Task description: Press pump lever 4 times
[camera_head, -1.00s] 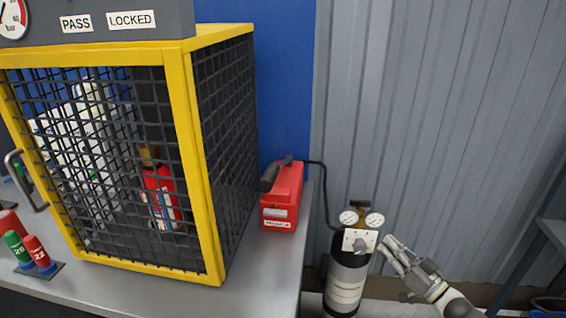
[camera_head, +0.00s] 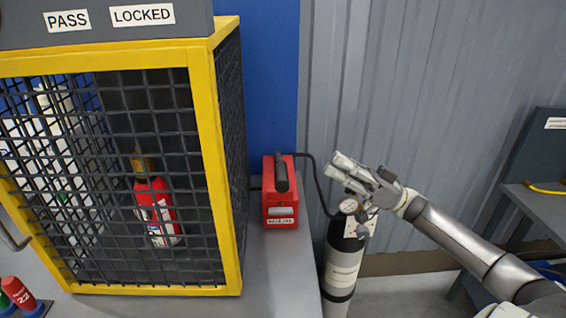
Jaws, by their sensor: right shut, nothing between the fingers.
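The red pump box (camera_head: 281,208) stands on the grey bench just right of the cage. Its black lever (camera_head: 281,172) lies along the top of the box, with a dark grip. My right gripper (camera_head: 332,168) is shut and empty. It hangs to the right of the box, apart from the lever, in front of the gas cylinder's top. My left gripper is not in view.
A yellow-framed mesh cage (camera_head: 210,150) fills the left, with a red extinguisher (camera_head: 155,210) and pale shapes behind its mesh. A black hose (camera_head: 318,185) runs from the box toward the gauged cylinder (camera_head: 341,270). A side table (camera_head: 540,200) stands far right.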

